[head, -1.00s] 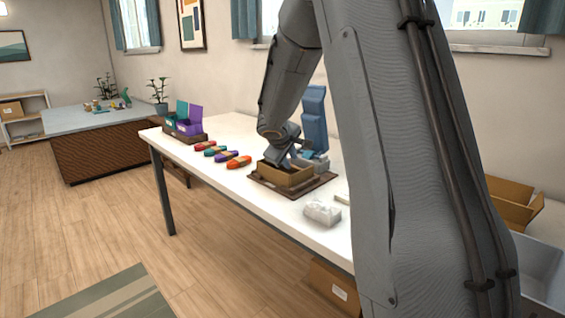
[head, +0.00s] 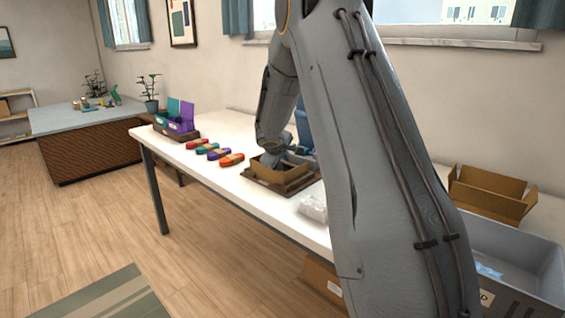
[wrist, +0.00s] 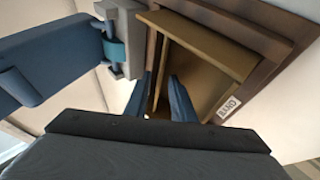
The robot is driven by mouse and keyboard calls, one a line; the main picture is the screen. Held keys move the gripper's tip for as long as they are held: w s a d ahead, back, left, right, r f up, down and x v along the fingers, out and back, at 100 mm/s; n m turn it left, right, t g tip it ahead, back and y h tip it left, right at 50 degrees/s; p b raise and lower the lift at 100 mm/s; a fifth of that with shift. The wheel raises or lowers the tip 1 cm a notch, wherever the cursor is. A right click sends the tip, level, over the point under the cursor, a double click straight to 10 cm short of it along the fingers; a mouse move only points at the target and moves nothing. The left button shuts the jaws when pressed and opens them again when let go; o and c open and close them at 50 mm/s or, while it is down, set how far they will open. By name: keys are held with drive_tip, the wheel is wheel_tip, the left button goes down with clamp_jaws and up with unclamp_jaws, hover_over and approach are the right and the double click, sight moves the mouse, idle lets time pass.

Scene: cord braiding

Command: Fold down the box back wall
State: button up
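The cardboard box (head: 268,173) sits open on a dark brown tray (head: 293,190) on the white table. In the wrist view the box (wrist: 215,62) shows its tan inside, walls and a white label (wrist: 229,107). My gripper (wrist: 158,84) has its two blue fingers apart at one edge of the box, with a box wall showing near the gap. I cannot tell whether they touch that wall. In the head view my gripper is at the box's far side, largely hidden behind my arm. The back wall is mostly hidden there.
A blue upright device (head: 304,130) stands close behind the box; its grey clamp and blue arm (wrist: 60,62) show in the wrist view. Several coloured cord bundles (head: 231,159) lie left of the box. A clear bag (head: 313,207) lies at the front. A grey bin (head: 515,262) stands at right.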

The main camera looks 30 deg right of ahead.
clamp_jaws()
drive_tip(key=b, duration=0.4)
drive_tip(key=shift+w+a+f, duration=0.1)
drive_tip(key=shift+f, duration=0.15)
drive_tip(key=h+b, duration=0.1)
drive_tip(key=b, duration=0.4)
drive_tip(key=shift+a+f+t, duration=0.2)
drive_tip(key=shift+t, duration=0.2)
drive_tip(key=shift+r+b, duration=0.1)
drive_tip(key=shift+b, duration=0.4)
drive_tip(key=shift+s, duration=0.2)
unclamp_jaws()
drive_tip(key=p, duration=0.3)
drive_tip(key=shift+d+r, duration=0.1)
drive_tip(key=shift+r, duration=0.25)
